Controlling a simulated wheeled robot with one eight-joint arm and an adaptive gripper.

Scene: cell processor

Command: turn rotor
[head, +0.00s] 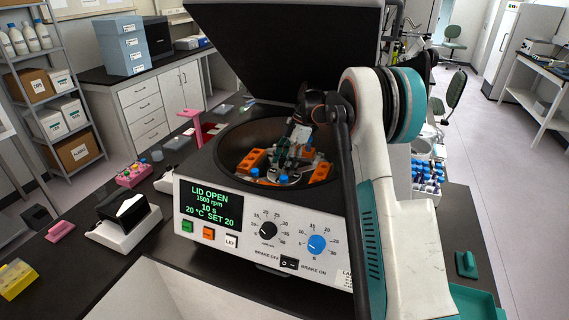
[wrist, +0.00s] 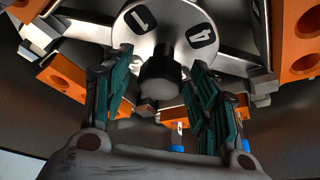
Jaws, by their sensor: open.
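The rotor (wrist: 172,25) is a silver hub with black labels 1 and 4, metal arms and orange buckets (wrist: 292,30). It sits in the centrifuge bowl; the head view shows it (head: 283,177) partly hidden by my arm. A black knob (wrist: 160,78) stands at the hub's centre. My gripper (wrist: 161,62) is open, with one teal finger on each side of the knob and gaps visible. In the head view my gripper (head: 292,153) reaches down into the bowl. The centrifuge (head: 265,240) has its lid (head: 290,50) raised; its display reads LID OPEN.
Blue-capped tubes (head: 255,173) stand in orange buckets. The bowl wall (wrist: 28,105) surrounds the rotor closely. A rack of blue-capped tubes (head: 427,175) is right of the centrifuge. A pink rack (head: 132,176) and a black-and-white device (head: 122,218) are left on the dark bench.

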